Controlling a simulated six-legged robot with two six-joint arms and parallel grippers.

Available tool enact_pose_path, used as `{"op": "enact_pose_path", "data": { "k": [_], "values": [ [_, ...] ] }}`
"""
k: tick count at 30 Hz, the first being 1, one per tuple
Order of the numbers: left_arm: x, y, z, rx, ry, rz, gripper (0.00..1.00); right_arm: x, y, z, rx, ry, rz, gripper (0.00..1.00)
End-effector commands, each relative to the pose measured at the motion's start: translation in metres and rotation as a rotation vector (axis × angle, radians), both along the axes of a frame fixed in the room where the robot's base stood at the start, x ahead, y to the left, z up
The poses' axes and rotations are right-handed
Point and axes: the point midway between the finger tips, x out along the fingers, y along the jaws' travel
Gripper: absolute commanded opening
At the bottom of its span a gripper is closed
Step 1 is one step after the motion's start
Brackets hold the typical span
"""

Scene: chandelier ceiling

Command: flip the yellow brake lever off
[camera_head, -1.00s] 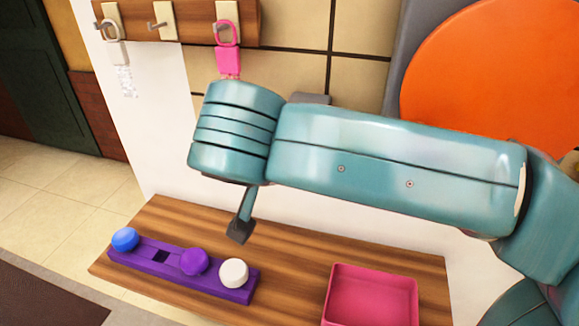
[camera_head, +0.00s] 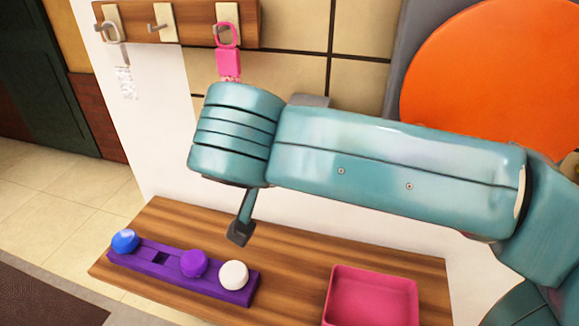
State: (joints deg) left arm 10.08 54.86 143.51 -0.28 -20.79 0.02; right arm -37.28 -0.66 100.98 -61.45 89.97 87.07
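No yellow brake lever can be clearly made out. Only a small yellowish patch shows at the right edge, beside the arm, and I cannot tell what it is. My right arm comes in from the right and crosses the middle of the view. Below its end hangs a thin teal stalk with a dark tip, which looks like one finger of my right gripper (camera_head: 240,232). The rest of that gripper is hidden behind the arm, so its opening does not show. My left gripper is not in view.
A wooden shelf (camera_head: 300,265) holds a purple strip (camera_head: 155,268) with blue (camera_head: 124,241), purple (camera_head: 194,263) and white (camera_head: 233,275) knobs, and a pink tray (camera_head: 372,300). A hook rack (camera_head: 187,20) carries a pink tag (camera_head: 228,62). A large orange disc (camera_head: 495,75) stands behind the arm.

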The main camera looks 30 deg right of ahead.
Motion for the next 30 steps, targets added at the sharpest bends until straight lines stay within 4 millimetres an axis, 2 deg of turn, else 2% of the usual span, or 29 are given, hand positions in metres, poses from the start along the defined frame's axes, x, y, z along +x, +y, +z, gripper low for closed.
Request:
{"op": "enact_pose_path", "data": {
  "k": [16,17,18,30],
  "values": [
    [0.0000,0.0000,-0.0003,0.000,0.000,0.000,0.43,0.0002,-0.0017,-0.0007,-0.002,0.001,-0.004,0.00],
    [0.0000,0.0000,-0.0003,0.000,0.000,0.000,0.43,0.0003,-0.0015,-0.0006,-0.002,0.001,-0.004,0.43],
    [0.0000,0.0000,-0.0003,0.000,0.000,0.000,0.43,0.0002,-0.0014,-0.0006,-0.002,0.001,-0.004,0.56],
    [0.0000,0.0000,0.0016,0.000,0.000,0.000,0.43,-0.0029,0.0038,0.0056,-0.001,-0.001,0.000,0.57]
  ]
}}
